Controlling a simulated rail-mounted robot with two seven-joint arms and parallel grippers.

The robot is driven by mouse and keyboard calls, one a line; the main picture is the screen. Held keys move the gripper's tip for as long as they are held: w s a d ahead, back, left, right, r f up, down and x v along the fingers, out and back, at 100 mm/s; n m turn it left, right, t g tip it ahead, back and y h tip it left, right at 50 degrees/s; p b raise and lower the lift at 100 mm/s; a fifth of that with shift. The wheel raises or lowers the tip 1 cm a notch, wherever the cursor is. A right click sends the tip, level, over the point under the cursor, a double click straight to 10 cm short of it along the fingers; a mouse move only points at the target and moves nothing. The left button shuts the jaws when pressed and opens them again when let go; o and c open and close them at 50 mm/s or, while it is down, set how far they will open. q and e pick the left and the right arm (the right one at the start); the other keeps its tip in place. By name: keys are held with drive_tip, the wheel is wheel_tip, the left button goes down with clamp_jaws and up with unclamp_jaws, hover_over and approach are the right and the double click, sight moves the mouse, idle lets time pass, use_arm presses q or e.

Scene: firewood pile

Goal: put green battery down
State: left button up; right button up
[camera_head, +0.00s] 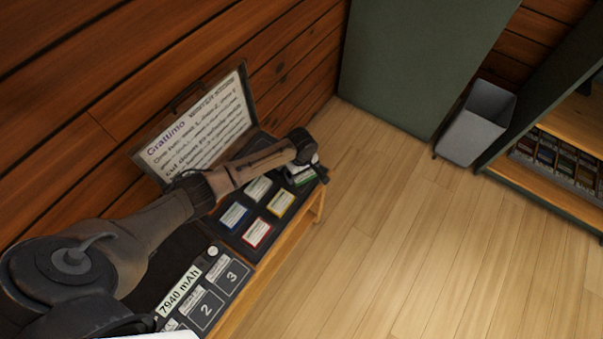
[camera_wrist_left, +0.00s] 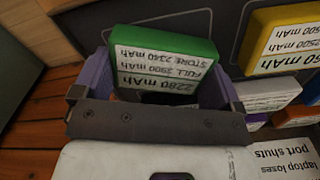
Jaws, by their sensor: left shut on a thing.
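The green battery (camera_wrist_left: 172,50) has a white label reading 2280 mAh and sits between the two fingers of my left gripper (camera_wrist_left: 158,88) in the wrist view. The gripper is shut on it. In the head view my left gripper (camera_head: 305,174) is at the far right end of the dark bench top, and a bit of the green battery (camera_head: 303,181) shows under it. The battery is over or on the dark mat; I cannot tell whether its underside touches. My right gripper is not in view.
On the dark mat lie blue (camera_head: 234,216), yellow (camera_head: 280,203), red (camera_head: 257,233) and pale (camera_head: 258,188) batteries. A text board (camera_head: 195,135) stands behind. Numbered slots (camera_head: 221,290) are nearer. A grey bin (camera_head: 478,122) and a shelf (camera_head: 545,185) are across open floor.

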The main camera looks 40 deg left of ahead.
use_arm(q)
drive_tip(key=shift+f, duration=0.1)
drive_tip(key=shift+f, duration=0.1)
drive_tip(key=o, duration=0.7)
drive_tip(key=shift+f, duration=0.1)
drive_tip(key=shift+o, duration=0.2)
